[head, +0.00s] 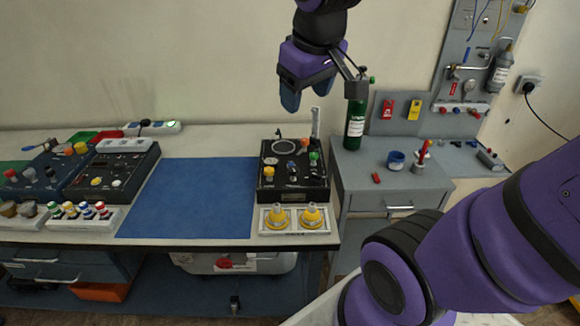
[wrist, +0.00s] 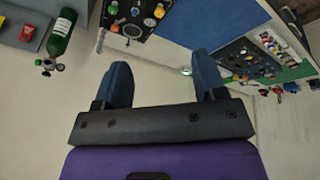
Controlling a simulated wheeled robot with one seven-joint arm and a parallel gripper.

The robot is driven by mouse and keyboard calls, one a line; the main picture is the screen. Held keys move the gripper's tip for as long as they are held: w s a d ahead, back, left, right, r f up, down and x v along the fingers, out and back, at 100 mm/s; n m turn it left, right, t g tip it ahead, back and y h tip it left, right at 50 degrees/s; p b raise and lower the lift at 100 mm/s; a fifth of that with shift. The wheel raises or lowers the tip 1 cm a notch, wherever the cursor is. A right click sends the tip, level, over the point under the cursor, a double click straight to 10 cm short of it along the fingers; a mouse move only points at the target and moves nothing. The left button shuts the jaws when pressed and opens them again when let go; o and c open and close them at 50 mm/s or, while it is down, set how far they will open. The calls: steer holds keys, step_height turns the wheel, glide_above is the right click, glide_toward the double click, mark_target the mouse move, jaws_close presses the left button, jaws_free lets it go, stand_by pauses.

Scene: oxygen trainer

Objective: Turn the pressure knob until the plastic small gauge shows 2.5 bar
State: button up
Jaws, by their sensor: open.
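A black trainer panel (head: 292,193) stands at the right end of the bench, with a pale round dial (head: 284,147), an orange knob (head: 269,171), a green knob (head: 313,155) and small levers. I cannot tell which knob is the pressure knob or which dial is the plastic small gauge; no reading is legible. The panel also shows at the top of the wrist view, with a round gauge-like part (wrist: 132,31) on it. My gripper (head: 307,95) hangs above and behind the panel, open and empty, touching nothing. Its two blue fingers stand apart in the wrist view (wrist: 160,62).
A green cylinder (head: 356,122) stands on the grey cabinet right of the panel. Two yellow cone-shaped parts (head: 312,217) sit in a tray before the panel. A blue mat (head: 190,197) lies clear to its left, with another black device (head: 112,172) beyond.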

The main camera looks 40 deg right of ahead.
steer(key=w+d+f+n+g, duration=0.2)
steer(key=w+d+f, duration=0.3)
steer(key=w+f, duration=0.5)
steer(key=n+g+y, duration=0.1)
steer(key=n+g, duration=0.1)
steer(key=n, duration=0.1)
glide_above(292, 169)
step_height(292, 169, down, 12)
step_height(292, 169, down, 11)
steer(key=shift+w+d+r, duration=0.1)
steer(key=c, duration=0.9)
steer(key=shift+m, duration=0.3)
